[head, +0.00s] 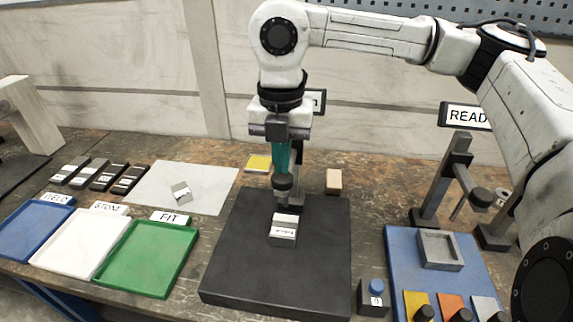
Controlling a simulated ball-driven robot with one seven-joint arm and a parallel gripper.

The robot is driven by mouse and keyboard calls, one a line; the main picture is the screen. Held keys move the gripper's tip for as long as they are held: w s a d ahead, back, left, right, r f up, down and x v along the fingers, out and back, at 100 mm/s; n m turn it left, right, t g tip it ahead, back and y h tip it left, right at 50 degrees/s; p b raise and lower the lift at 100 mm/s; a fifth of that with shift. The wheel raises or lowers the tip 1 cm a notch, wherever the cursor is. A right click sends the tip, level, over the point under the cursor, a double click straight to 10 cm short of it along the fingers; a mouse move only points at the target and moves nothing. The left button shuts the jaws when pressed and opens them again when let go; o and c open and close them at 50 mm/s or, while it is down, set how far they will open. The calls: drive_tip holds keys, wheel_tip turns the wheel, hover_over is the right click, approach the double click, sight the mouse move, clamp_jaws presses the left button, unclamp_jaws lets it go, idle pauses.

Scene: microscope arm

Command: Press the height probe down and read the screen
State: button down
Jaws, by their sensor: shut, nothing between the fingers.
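My gripper (283,170) points straight down with its teal fingers shut and empty. Its tips are at or just above the dark round knob of the height probe (283,183); I cannot tell whether they touch. Below the probe, a small grey block with a white label (284,228) sits on the black base plate (240,270). A dark-framed panel (318,100), perhaps the screen, is mostly hidden behind my gripper, and its reading does not show.
Blue (35,228), white (75,243) and green (150,258) trays lie at left, with several small dark blocks (97,175) behind. At right, a grey stand (455,170) is under a READ sign (467,116). A blue mat (405,262) holds a grey square holder (440,249).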

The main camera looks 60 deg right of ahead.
sight(282, 187)
drive_tip(key=shift+f+b, duration=3.4)
drive_tip(key=shift+f, duration=0.15)
drive_tip(key=shift+r, duration=0.1)
drive_tip(key=shift+r+p, duration=1.8)
drive_tip(key=shift+r, duration=2)
drive_tip(key=shift+r, duration=0.1)
wheel_tip(282, 187, up, 11)
drive_tip(key=shift+f+b, duration=0.2)
drive_tip(key=shift+b, duration=0.15)
